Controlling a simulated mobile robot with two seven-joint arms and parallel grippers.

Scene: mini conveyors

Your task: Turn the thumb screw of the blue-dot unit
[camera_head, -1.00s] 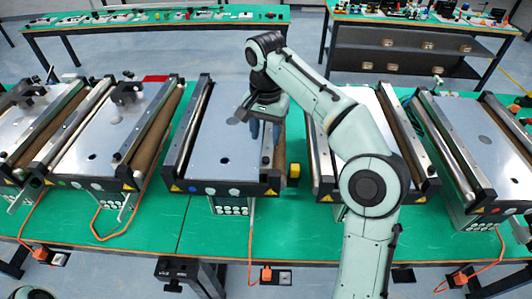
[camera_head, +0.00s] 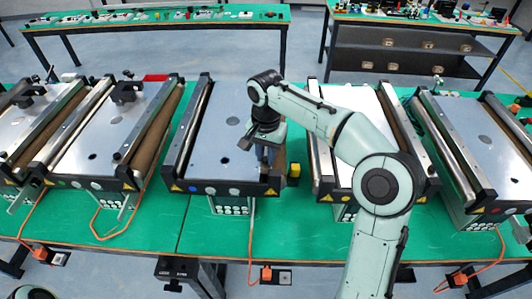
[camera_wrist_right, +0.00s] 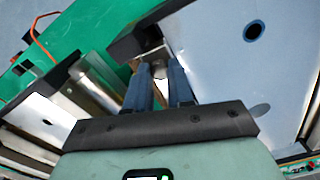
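The blue-dot unit (camera_head: 218,135) is the middle conveyor, with a blue dot (camera_head: 193,188) at the left of its dark front face. My right gripper (camera_head: 266,160) points down over the unit's front right corner. In the right wrist view its two blue-grey fingers (camera_wrist_right: 160,70) stand apart, one each side of a small grey metal knob, apparently the thumb screw (camera_wrist_right: 159,69). I cannot see clear contact with it. In the head view the fingers and wrist hide the screw. My left gripper is not in view.
An orange cable (camera_head: 251,235) hangs in front. The green table (camera_head: 320,230) is mostly clear in front.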

